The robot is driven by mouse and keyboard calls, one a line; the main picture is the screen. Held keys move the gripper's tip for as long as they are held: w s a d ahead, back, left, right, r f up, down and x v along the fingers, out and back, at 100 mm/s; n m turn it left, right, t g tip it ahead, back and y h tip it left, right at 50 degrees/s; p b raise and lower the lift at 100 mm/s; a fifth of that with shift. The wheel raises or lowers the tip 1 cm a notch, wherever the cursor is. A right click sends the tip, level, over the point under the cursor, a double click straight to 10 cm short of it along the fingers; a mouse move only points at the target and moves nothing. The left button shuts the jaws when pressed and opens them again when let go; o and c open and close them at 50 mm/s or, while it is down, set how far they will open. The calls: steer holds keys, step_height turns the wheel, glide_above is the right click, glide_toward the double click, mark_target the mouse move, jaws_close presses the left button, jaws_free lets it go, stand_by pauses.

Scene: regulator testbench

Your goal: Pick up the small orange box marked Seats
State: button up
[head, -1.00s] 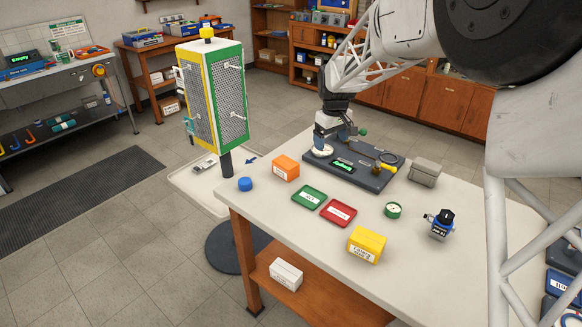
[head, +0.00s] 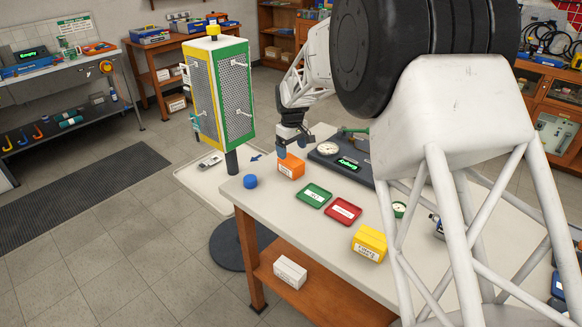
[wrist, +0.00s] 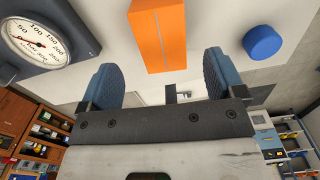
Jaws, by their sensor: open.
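The small orange box (head: 291,167) sits on the near left part of the white workbench in the head view, with a pale label on its front that is too small to read. My gripper (head: 292,147) is right above and beside it, its blue fingers partly overlapping the box's outline. In the wrist view the orange box (wrist: 158,38) lies ahead of the fingertips, roughly centred between them. My gripper (wrist: 160,64) is open with nothing between its fingers. I cannot tell whether a finger touches the box.
A dark test unit with a dial gauge (wrist: 38,42) stands beside the box. A blue cap (head: 250,181) lies to its left. Green (head: 313,196) and red (head: 343,211) trays and a yellow box (head: 369,243) stand in front. My arm hides the bench's right side.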

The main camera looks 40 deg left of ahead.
mark_target(291, 160)
steer(key=shift+f, duration=1.3)
steer(key=shift+f, duration=0.1)
steer(key=shift+s+a+f, duration=0.1)
steer(key=shift+a+f, duration=0.05)
steer(key=shift+f, duration=2.35)
steer(key=shift+c, duration=0.3)
steer(key=c, duration=1)
steer(key=shift+r, duration=0.1)
